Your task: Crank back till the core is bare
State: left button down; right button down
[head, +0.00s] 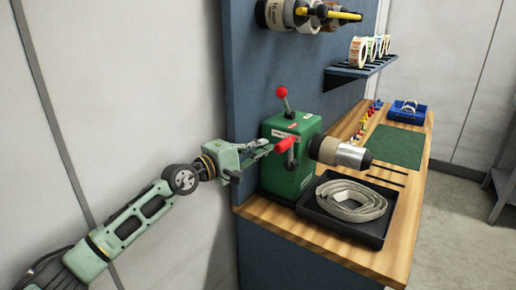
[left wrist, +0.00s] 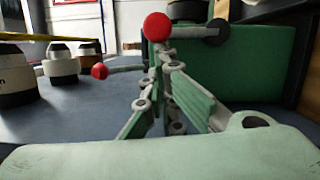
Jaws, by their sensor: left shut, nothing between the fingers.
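The green rewinder (head: 290,165) stands at the near end of the wooden bench. A lever with a red ball knob (head: 282,92) rises from its top. Its crank has a red grip (head: 287,145) on the near side. A pale, silvery core (head: 338,152) with a dark end sticks out to the right; I cannot tell whether any label web is on it. My left gripper (head: 262,150) is shut and empty, just left of the red grip, apparently apart from it. In the left wrist view its green fingers (left wrist: 166,105) lie before the green housing (left wrist: 250,65). My right gripper is out of view.
A black tray (head: 308,213) holds a loose coil of pale strip (head: 348,200) below the core. A blue panel (head: 262,60) stands behind, with rolls on a yellow rod (head: 335,15) and a shelf (head: 350,71). A green mat (head: 395,147) and blue bin (head: 407,113) lie farther along.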

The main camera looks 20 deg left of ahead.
pick_arm(q)
jog(key=shift+d, duration=0.15)
dwell(0.3)
notch_tip(320, 180, up, 10)
dwell(0.4)
dwell(0.8)
